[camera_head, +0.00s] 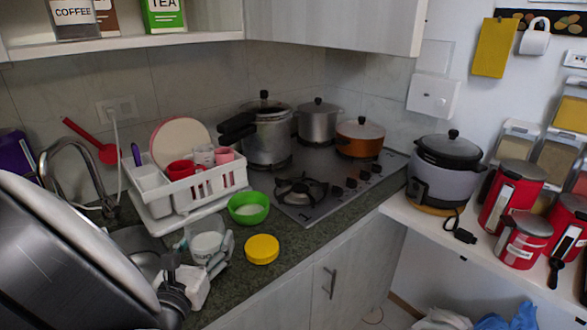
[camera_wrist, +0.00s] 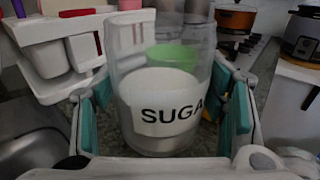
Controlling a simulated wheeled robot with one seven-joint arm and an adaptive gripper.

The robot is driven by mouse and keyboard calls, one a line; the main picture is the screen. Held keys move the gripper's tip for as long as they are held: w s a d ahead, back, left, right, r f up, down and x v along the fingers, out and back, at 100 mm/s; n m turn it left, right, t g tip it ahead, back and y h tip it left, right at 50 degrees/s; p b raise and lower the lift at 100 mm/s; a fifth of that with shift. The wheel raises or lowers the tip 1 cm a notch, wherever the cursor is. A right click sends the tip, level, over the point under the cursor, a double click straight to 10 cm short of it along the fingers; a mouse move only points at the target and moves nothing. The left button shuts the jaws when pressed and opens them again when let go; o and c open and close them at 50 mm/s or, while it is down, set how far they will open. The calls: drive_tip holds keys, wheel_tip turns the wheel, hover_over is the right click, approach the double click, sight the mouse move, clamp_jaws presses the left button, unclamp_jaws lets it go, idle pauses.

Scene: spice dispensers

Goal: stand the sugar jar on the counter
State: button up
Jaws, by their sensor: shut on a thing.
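The sugar jar (camera_wrist: 160,85) is clear, with white contents and a white label reading "SUGA" in the wrist view. It looks roughly upright between the teal-padded fingers of my gripper (camera_wrist: 164,118), which is shut on it. In the head view the jar (camera_head: 207,246) is at the front edge of the dark green counter (camera_head: 290,222), partly hidden by my gripper (camera_head: 212,262). I cannot tell whether its base touches the counter. A round yellow lid (camera_head: 262,249) lies on the counter just right of the jar.
A white dish rack (camera_head: 190,190) is at the back left, beside the sink tap (camera_head: 75,160). The gas hob (camera_head: 310,200) with pots is to the right.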

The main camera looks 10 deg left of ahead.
drive_tip(key=w, duration=0.2)
drive_tip(key=w+a, duration=0.1)
drive_tip(key=w, duration=0.1)
drive_tip(key=w+a, duration=0.1)
drive_tip(key=w, duration=0.2)
drive_tip(key=shift+a+f, duration=0.25)
drive_tip(key=shift+f, duration=1.8)
drive_tip(key=shift+f, duration=0.1)
drive_tip(key=o, duration=1.8)
drive_tip(key=shift+f, duration=0.15)
drive_tip(key=shift+s+r, duration=0.15)
drive_tip(key=shift+r, duration=0.05)
drive_tip(key=s, duration=1.1)
drive_tip(key=shift+s, duration=0.4)
